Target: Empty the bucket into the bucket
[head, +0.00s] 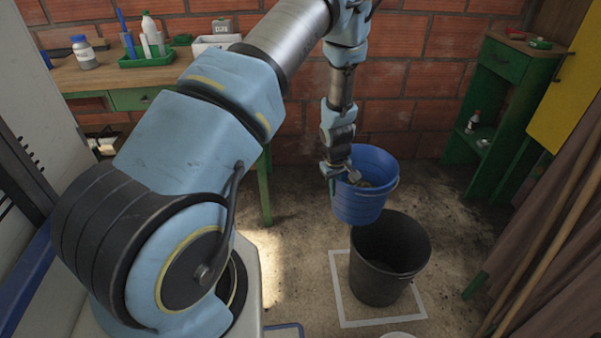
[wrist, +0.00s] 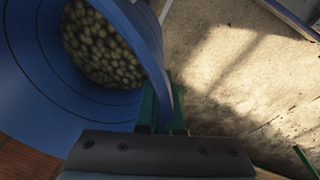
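The blue bucket (head: 357,207) hangs from my gripper (head: 350,177), close to upright with at most a slight tilt. In the wrist view, the gripper's green fingers (wrist: 161,108) are closed on the wall of the blue bucket (wrist: 40,85) at its rim. Many small, rounded, pale brown pieces (wrist: 100,45) lie deep inside it. The black bucket (head: 380,283) stands upright on the floor, in front of the blue one and a little to the right. Its visible inside looks dark, and its bottom is hard to make out. It is not recognisable in the wrist view.
A white square outline (head: 343,305) on the floor surrounds the black bucket. A wooden workbench (head: 115,77) with bottles stands at the left. A green cabinet (head: 497,110) stands at the right, with a brown curtain (head: 570,190) and poles nearer. A brick wall closes the back.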

